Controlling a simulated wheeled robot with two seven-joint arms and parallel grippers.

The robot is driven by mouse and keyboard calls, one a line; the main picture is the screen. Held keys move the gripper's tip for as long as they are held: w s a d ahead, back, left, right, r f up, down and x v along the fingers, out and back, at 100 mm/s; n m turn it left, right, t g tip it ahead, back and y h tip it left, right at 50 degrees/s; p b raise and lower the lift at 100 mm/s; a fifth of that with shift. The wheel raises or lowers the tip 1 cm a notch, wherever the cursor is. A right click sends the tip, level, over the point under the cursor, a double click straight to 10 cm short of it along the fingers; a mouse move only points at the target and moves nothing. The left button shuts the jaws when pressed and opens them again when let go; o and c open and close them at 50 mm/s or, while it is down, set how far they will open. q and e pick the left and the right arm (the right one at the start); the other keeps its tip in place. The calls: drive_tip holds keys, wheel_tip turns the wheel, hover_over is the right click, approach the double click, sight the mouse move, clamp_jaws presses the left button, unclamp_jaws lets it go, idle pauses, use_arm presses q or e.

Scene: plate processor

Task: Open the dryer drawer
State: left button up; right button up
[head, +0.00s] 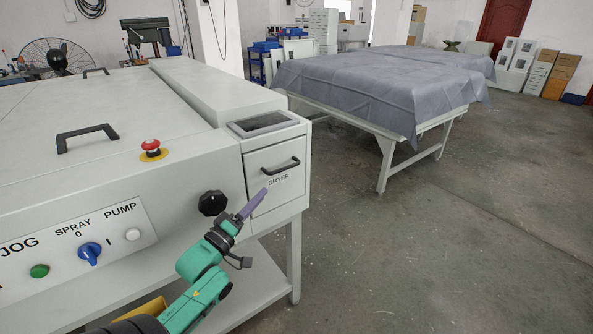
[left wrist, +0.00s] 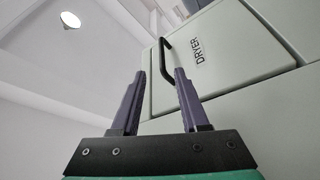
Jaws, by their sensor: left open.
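The dryer drawer (head: 283,195) is a pale panel labelled DRYER at the right end of the machine, with a black bar handle (head: 281,166) near its top. It looks closed, flush with the machine's front. In the left wrist view, the drawer (left wrist: 220,62) is ahead, and its handle (left wrist: 165,58) lies beyond the fingertips, between them in the picture. My left gripper (head: 263,192), with purple fingers, is in front of the drawer, below the handle. In the left wrist view, its fingers (left wrist: 160,75) are apart with nothing between them. My right gripper is not in view.
A black knob (head: 213,203) sits on the machine's front, left of the drawer. A red emergency button (head: 151,148) and a control panel (head: 90,245) are further left. A cloth-covered table (head: 375,85) stands behind to the right. The floor (head: 430,260) right of the machine is clear.

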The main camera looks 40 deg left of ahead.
sight(287, 168)
use_arm(q)
drive_tip(key=x, duration=1.4)
drive_tip(key=shift+a+p, duration=0.2)
drive_tip(key=shift+p, duration=0.15)
drive_tip(key=shift+f, duration=0.1)
clamp_jaws()
idle(0.3)
